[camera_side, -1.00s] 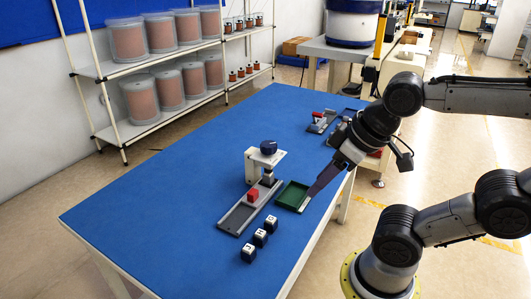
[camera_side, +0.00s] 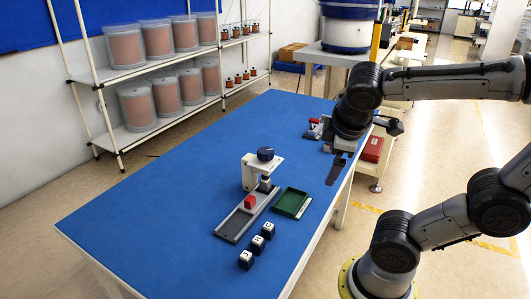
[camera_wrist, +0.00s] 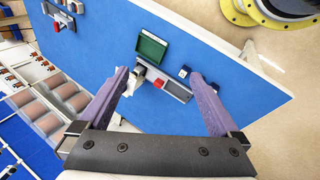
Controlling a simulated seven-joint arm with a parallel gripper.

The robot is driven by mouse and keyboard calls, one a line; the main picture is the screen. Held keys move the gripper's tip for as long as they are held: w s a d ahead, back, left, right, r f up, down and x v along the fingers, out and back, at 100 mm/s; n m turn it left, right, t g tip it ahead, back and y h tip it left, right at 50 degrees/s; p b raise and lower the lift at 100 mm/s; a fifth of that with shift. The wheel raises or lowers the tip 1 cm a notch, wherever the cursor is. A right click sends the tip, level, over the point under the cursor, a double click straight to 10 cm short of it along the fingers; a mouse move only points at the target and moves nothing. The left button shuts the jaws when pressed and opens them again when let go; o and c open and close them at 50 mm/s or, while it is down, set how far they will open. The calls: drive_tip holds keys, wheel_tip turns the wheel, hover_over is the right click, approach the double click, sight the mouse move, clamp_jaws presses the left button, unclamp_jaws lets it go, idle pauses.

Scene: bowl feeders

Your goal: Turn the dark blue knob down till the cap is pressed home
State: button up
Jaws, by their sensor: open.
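The dark blue knob (camera_side: 265,154) sits on top of a white press bracket (camera_side: 250,172). A dark part with a light top stands under the bracket's arm; I cannot tell a cap apart there. A grey rail (camera_side: 233,222) runs forward from the bracket, with a red block (camera_side: 250,202) on it. My gripper (camera_side: 333,178) is open and empty, in the air to the right of the press and apart from it. In the wrist view my two purple fingers (camera_wrist: 158,73) are spread wide. The red block (camera_wrist: 158,84) shows between them; the knob is not clear there.
A green tray (camera_side: 306,207) lies right of the rail. Several dark cubes with white tops, one of them here (camera_side: 257,243), stand near the front edge. Another fixture with a red part (camera_side: 314,121) stands at the table's back right. The table's left side is clear.

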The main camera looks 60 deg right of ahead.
sight(266, 152)
drive_tip(key=w+d+n+g+h, duration=0.3)
drive_tip(key=w+d+n+h, duration=0.25)
drive_tip(key=w+d, duration=0.2)
drive_tip(key=w+d+f+n+t+h, duration=0.1)
drive_tip(key=w+f+n+t+h, duration=0.1)
drive_tip(key=w+n+h, duration=0.55)
drive_tip(key=w+a+f+n+t+y, duration=0.1)
drive_tip(key=w+a+f+n+t, duration=0.15)
drive_tip(key=f, duration=0.45)
drive_tip(key=w+a+f+n+t, duration=0.2)
drive_tip(key=w+f+n+t, duration=0.15)
drive_tip(key=f, duration=0.25)
drive_tip(key=x, duration=0.9)
drive_tip(key=f+x, duration=0.1)
drive_tip(key=x, duration=0.4)
drive_tip(key=shift+s+d, duration=0.1)
drive_tip(key=shift+s, duration=0.25)
drive_tip(key=c, duration=1.4)
